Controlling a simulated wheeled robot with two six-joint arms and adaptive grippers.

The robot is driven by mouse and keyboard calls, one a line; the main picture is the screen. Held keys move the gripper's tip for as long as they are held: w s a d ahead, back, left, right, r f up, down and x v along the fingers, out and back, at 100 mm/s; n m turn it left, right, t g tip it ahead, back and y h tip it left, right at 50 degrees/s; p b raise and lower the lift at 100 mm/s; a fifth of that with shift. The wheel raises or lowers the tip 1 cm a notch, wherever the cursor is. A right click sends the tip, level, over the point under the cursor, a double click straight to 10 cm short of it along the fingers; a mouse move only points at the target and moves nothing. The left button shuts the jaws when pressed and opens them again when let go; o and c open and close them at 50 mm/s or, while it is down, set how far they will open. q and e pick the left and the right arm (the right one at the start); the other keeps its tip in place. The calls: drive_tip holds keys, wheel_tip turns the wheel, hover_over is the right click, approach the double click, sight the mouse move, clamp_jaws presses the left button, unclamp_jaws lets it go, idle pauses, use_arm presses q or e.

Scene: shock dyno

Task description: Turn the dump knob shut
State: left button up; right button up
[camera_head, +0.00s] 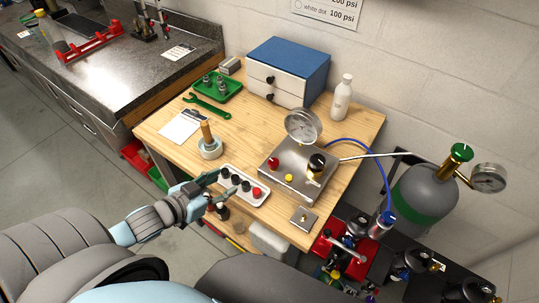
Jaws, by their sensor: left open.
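A metal control box (296,187) stands on the wooden bench with a red knob (273,163), a yellow knob (289,178) and a larger black knob (317,162) on top. I see no readable label, so I cannot tell which is the dump knob or how it is turned. A round pressure gauge (302,125) rises at the box's back edge. My left gripper (214,192) is open at the bench's front edge, left of the box and apart from its knobs. My right gripper is not in view.
A white tray (262,200) with several black pieces and a red one lies between my left gripper and the box. A blue hose (357,146) runs from the box. A grey cylinder (423,194) with a green knob (461,152) stands right of the bench.

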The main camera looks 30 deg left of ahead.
sight(273, 162)
use_arm(q)
drive_tip(key=d+r+h, duration=0.2)
drive_tip(key=d+r, duration=0.3)
drive_tip(key=shift+m, duration=0.4)
drive_tip(key=b+x, duration=0.3)
drive_tip(key=x, duration=0.1)
drive_tip(key=b+x, duration=0.2)
drive_tip(key=x, duration=0.2)
drive_tip(key=a+b+x, duration=0.1)
drive_tip(key=b+x, duration=0.2)
drive_tip(key=x, duration=0.2)
drive_tip(key=shift+w+b, duration=0.3)
drive_tip(key=shift+b, duration=0.05)
drive_tip(key=shift+w+d, duration=0.3)
drive_tip(key=shift+w, duration=0.1)
drive_tip(key=shift+a, duration=0.1)
drive_tip(key=shift+c, duration=0.5)
